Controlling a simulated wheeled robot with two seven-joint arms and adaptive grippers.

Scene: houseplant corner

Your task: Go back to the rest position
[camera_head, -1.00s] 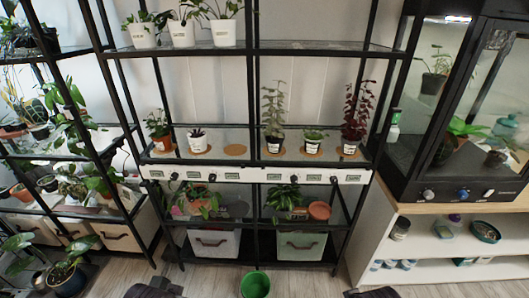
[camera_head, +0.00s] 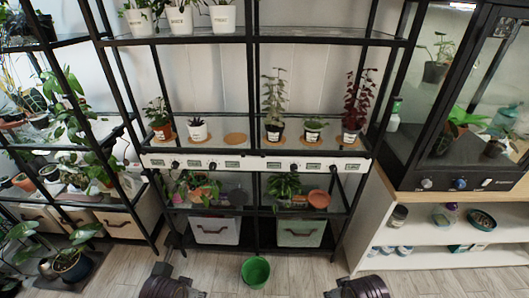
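Dark parts of my two arms show at the bottom edge, one left of the green bucket and one right of it. I see nothing held. The green bucket (camera_head: 256,271) stands on the floor between the two arm parts, apart from both.
A black plant rack (camera_head: 250,42) stands ahead, with several small pots on its middle shelf and two bins (camera_head: 214,230) below. A glass cabinet (camera_head: 455,182) sits on a pale shelf unit (camera_head: 440,262) at right. Another plant rack stands at left.

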